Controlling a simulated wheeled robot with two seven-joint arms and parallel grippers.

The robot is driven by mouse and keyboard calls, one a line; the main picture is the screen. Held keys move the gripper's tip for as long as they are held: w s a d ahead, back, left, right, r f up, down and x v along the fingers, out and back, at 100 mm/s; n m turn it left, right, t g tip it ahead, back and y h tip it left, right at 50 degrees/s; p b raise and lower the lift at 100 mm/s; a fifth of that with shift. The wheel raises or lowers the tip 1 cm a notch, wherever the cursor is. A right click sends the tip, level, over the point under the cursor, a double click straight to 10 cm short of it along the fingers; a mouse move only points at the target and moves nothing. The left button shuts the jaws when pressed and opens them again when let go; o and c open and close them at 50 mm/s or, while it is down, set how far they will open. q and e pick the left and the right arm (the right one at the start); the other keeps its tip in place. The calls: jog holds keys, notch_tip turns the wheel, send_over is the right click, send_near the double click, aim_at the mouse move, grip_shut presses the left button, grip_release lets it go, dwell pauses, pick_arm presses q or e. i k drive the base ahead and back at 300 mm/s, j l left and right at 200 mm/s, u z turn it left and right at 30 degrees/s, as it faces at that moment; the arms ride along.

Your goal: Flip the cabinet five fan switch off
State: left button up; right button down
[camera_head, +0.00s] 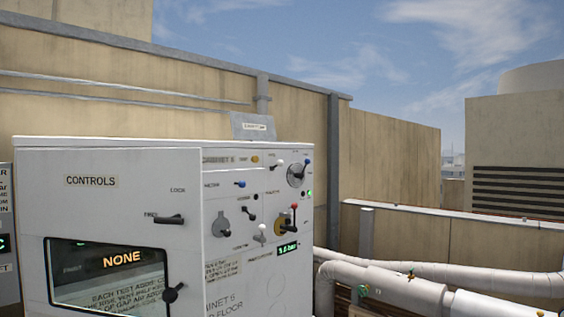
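A white control cabinet (107,211) stands at the left, close in front of me. Its right-hand face (220,292) carries several small toggles, levers and knobs. Among them are a blue-tipped toggle (240,184), a white-tipped toggle (279,164), a dark lever (249,212), a red-topped lever (293,220) on a yellow plate and a round dial (296,174). A cabinet label shows at its top, but its number is too blurred to be sure of. I cannot tell which switch is the fan switch or how it is set. Neither gripper is in view.
The near face has a CONTROLS label (91,181), a black handle (169,219), a dark knob (174,292) and a display reading NONE (121,258). Wrapped white pipes (390,284) run at the lower right. A tan wall (200,116) stands behind. A louvred unit (516,190) is far right.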

aim_at(280, 163)
jog(key=i+l+u, duration=0.15)
jog(key=u, duration=0.25)
jog(key=i+l+u, duration=0.15)
jog(key=u, duration=0.3)
jog(key=i+l+u, duration=0.2)
jog(key=i+l, duration=0.35)
jog(key=i+l+u, duration=0.15)
jog(key=i+l, duration=0.3)
jog(key=l, duration=0.2)
jog(key=i+l, duration=0.3)
jog(key=l, duration=0.15)
jog(key=i+l, duration=0.25)
jog(key=l, duration=0.2)
